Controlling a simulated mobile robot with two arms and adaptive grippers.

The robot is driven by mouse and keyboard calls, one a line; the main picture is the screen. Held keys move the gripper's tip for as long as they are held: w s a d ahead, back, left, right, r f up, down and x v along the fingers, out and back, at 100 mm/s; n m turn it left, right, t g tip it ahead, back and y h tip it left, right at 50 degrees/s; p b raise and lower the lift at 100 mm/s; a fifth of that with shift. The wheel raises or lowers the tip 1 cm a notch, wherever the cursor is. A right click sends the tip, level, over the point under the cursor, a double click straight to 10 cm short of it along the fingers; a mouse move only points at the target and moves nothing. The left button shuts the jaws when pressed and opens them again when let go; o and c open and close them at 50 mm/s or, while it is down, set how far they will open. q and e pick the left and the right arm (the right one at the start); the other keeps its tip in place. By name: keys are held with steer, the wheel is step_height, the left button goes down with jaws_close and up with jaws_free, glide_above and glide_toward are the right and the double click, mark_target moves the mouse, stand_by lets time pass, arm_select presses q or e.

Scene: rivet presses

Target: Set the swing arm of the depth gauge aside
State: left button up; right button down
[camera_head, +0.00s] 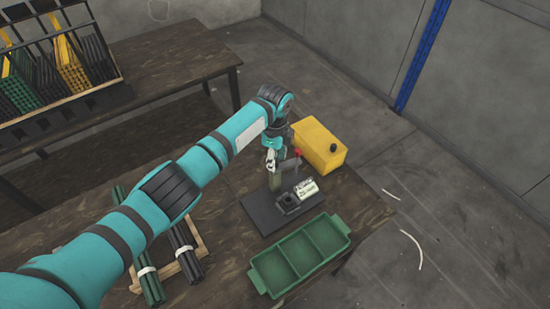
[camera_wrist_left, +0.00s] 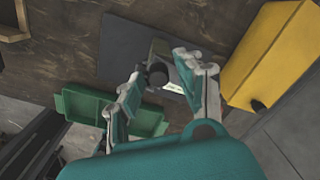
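The depth gauge stands on a dark base plate (camera_head: 262,215) on the wooden table. It has a greenish upright post (camera_head: 275,181), and a grey swing arm (camera_head: 289,163) with a red knob (camera_head: 297,152) reaches to the right of it. My left gripper (camera_head: 271,160) is over the gauge, at the post's top, partly hiding it. In the left wrist view my left gripper (camera_wrist_left: 160,66) has its fingers apart, with a dark round part (camera_wrist_left: 157,74) between them, close to the left fingertip. I cannot tell if they touch. My right gripper is not in view.
A small label card (camera_head: 306,188) and a dark block (camera_head: 288,203) sit on the plate. A yellow box (camera_head: 319,148) with a black knob stands behind. A green compartment tray (camera_head: 344,225) is in front. Bundled rods (camera_head: 183,250) lie in a wooden rack at the left.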

arm_select(q)
steer(key=shift+o, duration=0.3)
steer(key=shift+s+f, duration=0.1)
step_height(320, 180, up, 12)
stand_by(0.3)
stand_by(0.4)
